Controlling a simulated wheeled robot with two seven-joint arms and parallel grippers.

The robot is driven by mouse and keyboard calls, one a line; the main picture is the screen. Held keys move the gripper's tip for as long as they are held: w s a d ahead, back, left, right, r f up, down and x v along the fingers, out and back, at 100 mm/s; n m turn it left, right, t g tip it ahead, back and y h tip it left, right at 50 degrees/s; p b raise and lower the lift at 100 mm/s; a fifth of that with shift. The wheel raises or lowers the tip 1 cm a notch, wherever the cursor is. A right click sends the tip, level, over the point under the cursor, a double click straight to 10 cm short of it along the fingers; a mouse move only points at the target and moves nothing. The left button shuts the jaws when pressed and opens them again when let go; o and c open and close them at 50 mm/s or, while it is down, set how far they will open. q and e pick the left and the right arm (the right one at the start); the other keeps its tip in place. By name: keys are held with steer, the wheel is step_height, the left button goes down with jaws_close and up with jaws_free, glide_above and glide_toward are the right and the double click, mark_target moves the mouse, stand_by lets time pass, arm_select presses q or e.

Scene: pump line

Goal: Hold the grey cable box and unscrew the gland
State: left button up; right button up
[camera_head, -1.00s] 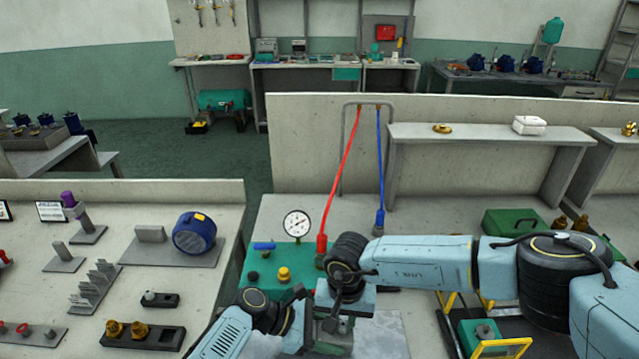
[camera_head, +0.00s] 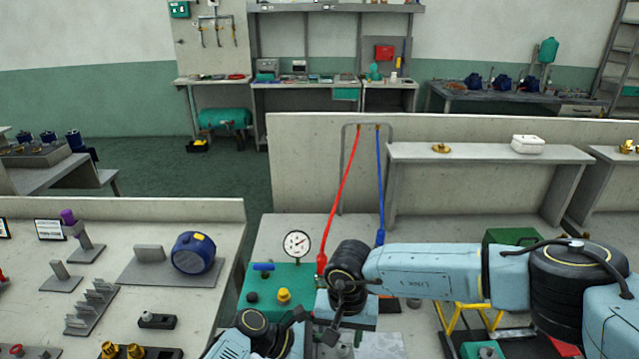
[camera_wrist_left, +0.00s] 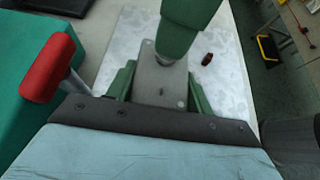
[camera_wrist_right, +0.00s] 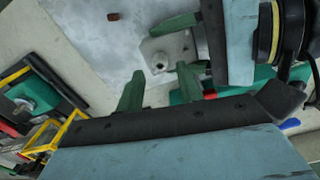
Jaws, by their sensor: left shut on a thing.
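The grey cable box (camera_wrist_left: 160,82) shows in the left wrist view between the green fingers of my left gripper (camera_wrist_left: 160,75), which is shut on it. In the right wrist view the box (camera_wrist_right: 176,46) has a short round grey stub, the gland (camera_wrist_right: 160,63), facing my right gripper. My right gripper (camera_wrist_right: 160,72) is open, its two green fingers apart with the stub ahead between them. Whether they touch it I cannot tell. In the left wrist view a green right finger is close over the stub. In the head view my wrists hide most of the box.
A small red-brown piece (camera_wrist_left: 207,59) lies on the pale mat (camera_wrist_left: 225,85). A teal unit (camera_head: 270,300) with gauge, blue handle and yellow knob stands beside the grippers. Red (camera_head: 340,205) and blue (camera_head: 381,190) hoses rise behind. A yellow-framed stand (camera_wrist_right: 42,135) is close to my right gripper.

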steer(key=shift+r, duration=0.5)
steer(key=shift+f, duration=0.1)
steer(key=shift+f, duration=0.4)
